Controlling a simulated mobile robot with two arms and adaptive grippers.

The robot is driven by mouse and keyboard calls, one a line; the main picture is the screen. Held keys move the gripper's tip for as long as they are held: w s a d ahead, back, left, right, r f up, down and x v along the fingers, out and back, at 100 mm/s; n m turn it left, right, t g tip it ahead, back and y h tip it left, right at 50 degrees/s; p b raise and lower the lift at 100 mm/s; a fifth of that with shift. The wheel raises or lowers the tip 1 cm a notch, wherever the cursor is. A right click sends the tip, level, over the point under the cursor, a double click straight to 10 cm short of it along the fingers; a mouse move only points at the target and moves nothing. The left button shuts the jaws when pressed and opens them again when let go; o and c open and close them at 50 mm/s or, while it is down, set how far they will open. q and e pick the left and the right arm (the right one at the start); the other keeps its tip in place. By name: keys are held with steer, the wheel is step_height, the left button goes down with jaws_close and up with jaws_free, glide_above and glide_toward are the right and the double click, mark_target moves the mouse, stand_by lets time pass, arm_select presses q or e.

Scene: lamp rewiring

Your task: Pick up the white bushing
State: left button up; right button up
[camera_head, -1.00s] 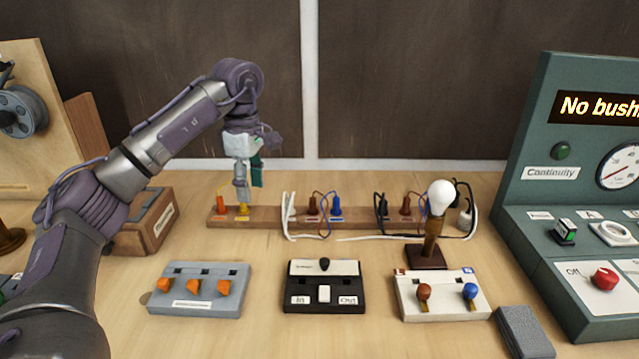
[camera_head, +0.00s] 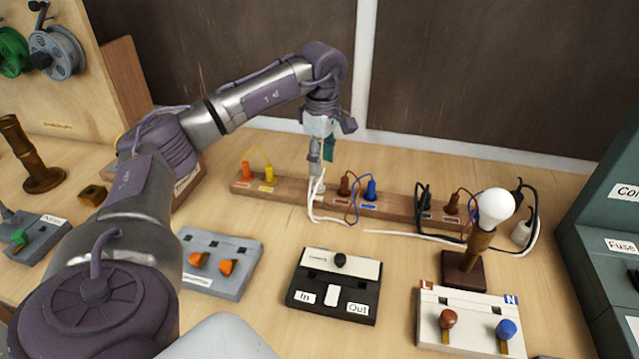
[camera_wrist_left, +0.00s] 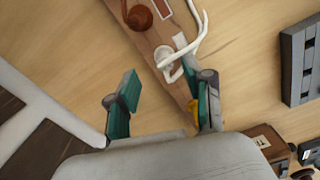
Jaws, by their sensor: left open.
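The white bushing (camera_head: 316,187) stands in the long wooden rack (camera_head: 290,200) with a white wire looping from it. In the head view my left gripper (camera_head: 320,160) is just above it and partly covers it. In the left wrist view the white bushing (camera_wrist_left: 166,58) shows beyond the fingertips, roughly in line with the gap between them. My left gripper (camera_wrist_left: 165,82) is open, its teal-padded fingers apart with nothing held. Whether a finger touches the white wire is unclear. My right gripper is not in view.
In the rack, yellow (camera_head: 269,174) and orange bushings stand left of the white one, and brown (camera_head: 345,184) and blue (camera_head: 370,188) ones stand right. A bulb (camera_head: 495,207) on a wooden stand and several switch boxes (camera_head: 335,287) occupy the table.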

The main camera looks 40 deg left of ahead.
mark_target(319, 179)
arm_select(q)
steer(key=f, duration=0.4)
steer(key=shift+s+a+f+p, duration=0.25)
steer(key=shift+s+f+p, duration=0.1)
steer(key=shift+s+p, duration=0.05)
steer(key=shift+w+f, duration=0.1)
steer(key=shift+f, duration=0.35)
jaws_close()
